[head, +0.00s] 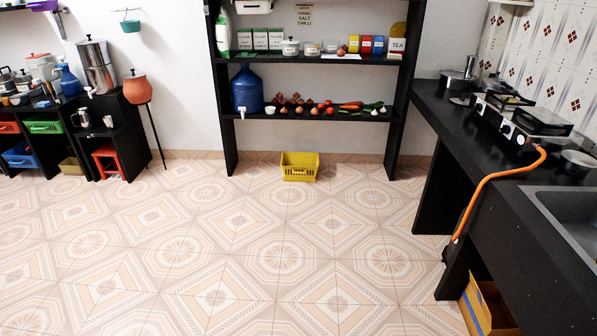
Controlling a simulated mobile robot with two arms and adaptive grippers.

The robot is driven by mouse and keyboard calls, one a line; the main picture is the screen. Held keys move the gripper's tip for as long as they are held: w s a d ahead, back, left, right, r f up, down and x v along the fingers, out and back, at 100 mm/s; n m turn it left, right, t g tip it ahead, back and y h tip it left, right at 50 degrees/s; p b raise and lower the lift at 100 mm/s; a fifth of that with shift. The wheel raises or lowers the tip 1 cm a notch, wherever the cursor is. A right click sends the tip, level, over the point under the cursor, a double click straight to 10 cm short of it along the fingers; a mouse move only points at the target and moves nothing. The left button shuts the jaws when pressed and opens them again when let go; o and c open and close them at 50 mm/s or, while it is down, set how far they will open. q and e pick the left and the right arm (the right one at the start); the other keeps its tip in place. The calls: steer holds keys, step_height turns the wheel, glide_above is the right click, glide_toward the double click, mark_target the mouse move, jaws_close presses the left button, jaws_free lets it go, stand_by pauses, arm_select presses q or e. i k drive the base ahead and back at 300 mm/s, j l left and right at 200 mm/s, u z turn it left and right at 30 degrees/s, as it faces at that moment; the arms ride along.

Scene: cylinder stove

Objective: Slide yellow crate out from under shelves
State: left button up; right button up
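The yellow crate (299,174) stands upright on the tiled floor under the lowest board of the black shelves (315,117), near the middle of the gap between the shelf's two side panels. Its slotted front side faces me, and it looks empty, though its inside shows only in part. Neither of my grippers is in the head view.
Bare patterned floor (230,255) lies between me and the shelves. A black counter (450,150) with a stove and sink runs along the right, with an orange hose (490,180) and a cardboard box (485,305) below. A red-brown pot on a stand (137,88) is at left.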

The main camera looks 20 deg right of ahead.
mark_target(296, 167)
steer(key=i+z, duration=0.1)
steer(key=i, duration=0.45)
steer(key=i+l, duration=0.1)
steer(key=i, duration=0.5)
steer(key=i+z, duration=0.15)
steer(key=i, duration=0.4)
steer(key=i+z, duration=0.1)
steer(key=i, duration=0.5)
steer(key=i+j+z, duration=0.1)
steer(key=i, duration=0.45)
steer(key=i+j, duration=0.2)
steer(key=i, duration=0.35)
steer(key=i+j+z, duration=0.15)
steer(key=i, duration=0.45)
